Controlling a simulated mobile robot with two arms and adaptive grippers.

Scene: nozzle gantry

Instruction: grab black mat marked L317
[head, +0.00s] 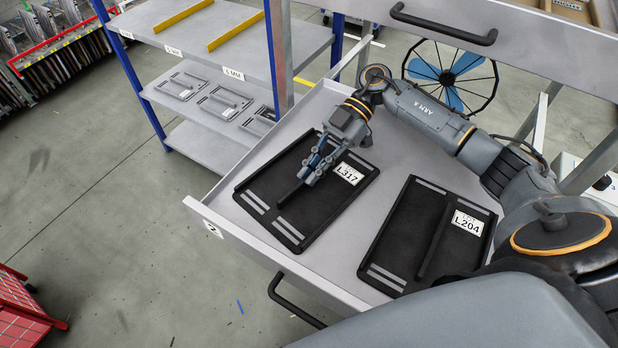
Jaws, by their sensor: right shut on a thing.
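The black mat marked L317 (325,205) lies in an open grey drawer (222,206), on its left side. It has a raised black rib along its middle, grey stripes at its near end and a white label at its far right. My right gripper (304,184) points down over the mat and is shut on its rib. The fingers hide part of the rib. My left gripper is not in view.
A second black mat marked L204 (400,235) lies to the right in the same drawer. The drawer has a black handle (292,303). Another drawer front with a black handle (443,25) is above at the top right. A grey shelf rack (185,115) with blue posts stands behind.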

